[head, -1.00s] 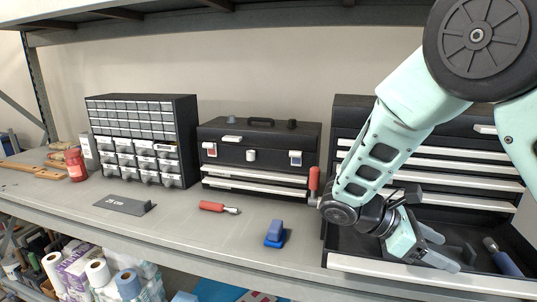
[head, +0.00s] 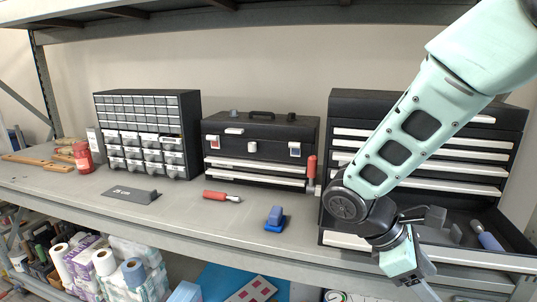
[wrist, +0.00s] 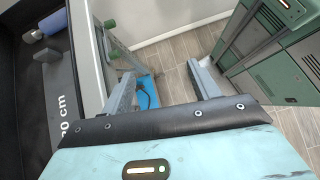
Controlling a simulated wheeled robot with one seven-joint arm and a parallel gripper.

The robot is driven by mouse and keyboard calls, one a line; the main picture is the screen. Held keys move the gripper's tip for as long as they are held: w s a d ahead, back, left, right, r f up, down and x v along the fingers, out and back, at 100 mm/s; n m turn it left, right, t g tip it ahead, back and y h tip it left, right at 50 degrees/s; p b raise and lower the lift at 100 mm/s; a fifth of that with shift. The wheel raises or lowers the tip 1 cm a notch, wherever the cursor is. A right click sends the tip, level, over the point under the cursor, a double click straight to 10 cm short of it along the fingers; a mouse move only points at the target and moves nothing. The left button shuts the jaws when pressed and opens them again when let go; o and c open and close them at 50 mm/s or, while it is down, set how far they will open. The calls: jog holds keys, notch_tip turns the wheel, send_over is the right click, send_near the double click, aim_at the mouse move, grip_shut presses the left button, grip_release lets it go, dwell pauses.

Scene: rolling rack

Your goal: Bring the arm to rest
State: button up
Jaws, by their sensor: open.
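My gripper (wrist: 165,85) shows in the wrist view with its two fingers apart and nothing between them. Beyond the fingers lie the floor and a blue sheet. In the head view my arm comes in from the upper right and bends down. My gripper hangs at the lower right, in front of the open drawer (head: 345,240) of the right tool chest, and its fingertips are partly cut off by the lower edge.
A blue-handled tool (head: 489,240) lies in the open drawer. A blue clamp-like item (head: 275,219), a red-handled screwdriver (head: 221,196) and a dark plate (head: 131,194) lie on the shelf (head: 190,221). Green lockers (wrist: 275,55) stand across the floor.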

jog(key=s+a+f+m+t+y+b, duration=0.1)
jog(key=s+a+m+y+b, duration=0.1)
jog(key=s+a+y, duration=0.2)
jog(key=s+a+f+m+t+y+b, duration=0.1)
jog(key=s+a+m+t+y+b, duration=0.1)
jog(key=s+a+y, duration=0.3)
jog(key=shift+s+a+f+m, duration=0.35)
jog(key=shift+s+a+m, duration=0.35)
jog(key=shift+s+a, duration=1.4)
